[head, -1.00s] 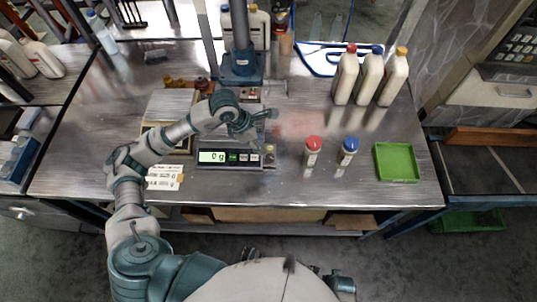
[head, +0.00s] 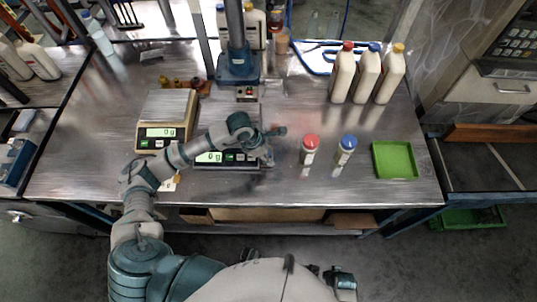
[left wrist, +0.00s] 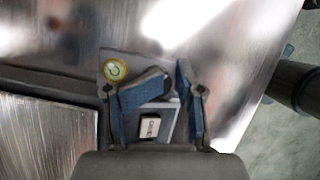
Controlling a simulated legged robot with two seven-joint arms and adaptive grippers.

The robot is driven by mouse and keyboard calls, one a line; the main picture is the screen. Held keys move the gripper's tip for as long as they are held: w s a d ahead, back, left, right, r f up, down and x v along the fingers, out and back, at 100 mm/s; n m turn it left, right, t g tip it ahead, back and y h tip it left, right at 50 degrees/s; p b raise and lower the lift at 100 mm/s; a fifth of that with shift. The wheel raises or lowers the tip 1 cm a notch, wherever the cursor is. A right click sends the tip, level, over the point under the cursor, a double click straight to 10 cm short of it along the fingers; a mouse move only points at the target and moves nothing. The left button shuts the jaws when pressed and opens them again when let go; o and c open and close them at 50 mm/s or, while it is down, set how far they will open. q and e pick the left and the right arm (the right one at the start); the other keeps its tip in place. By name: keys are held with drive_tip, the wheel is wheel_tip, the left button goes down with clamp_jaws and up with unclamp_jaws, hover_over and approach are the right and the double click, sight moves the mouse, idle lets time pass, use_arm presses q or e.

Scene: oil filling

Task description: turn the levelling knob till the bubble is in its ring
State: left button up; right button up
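The grey scale (head: 235,165) stands at the table's front, partly hidden under my left arm; its display is lit. My left gripper (head: 267,150) is low at the scale's right front corner. In the left wrist view, the round yellow-green bubble level (left wrist: 115,70) lies beside the left finger. The bubble is too small to place surely against its ring. The gripper (left wrist: 174,72) has its blue-padded fingers partly apart, with a narrow gap at the tips. A white labelled button (left wrist: 150,127) shows below and between them. I cannot make out the levelling knob.
A beige scale (head: 153,132) stands to the left. A red-capped bottle (head: 309,150) and a blue-capped bottle (head: 345,151) stand to the right, then a green tray (head: 395,160). Large white bottles (head: 368,76) stand behind. A blue post base (head: 238,69) is at the back.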

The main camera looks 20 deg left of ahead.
use_arm(q)
drive_tip(key=shift+a, duration=0.15)
drive_tip(key=c, duration=0.4)
drive_tip(key=shift+a, duration=0.25)
clamp_jaws()
drive_tip(key=o, duration=0.8)
unclamp_jaws()
drive_tip(key=shift+a, duration=0.4)
drive_tip(key=shift+w+a+f, duration=0.1)
drive_tip(key=shift+f, duration=0.1)
drive_tip(key=shift+d+r, duration=0.1)
drive_tip(key=shift+d, duration=0.35)
use_arm(e)
drive_tip(key=shift+a, duration=0.5)
use_arm(q)
drive_tip(key=shift+a+r, duration=0.1)
use_arm(e)
drive_tip(key=shift+r, duration=0.1)
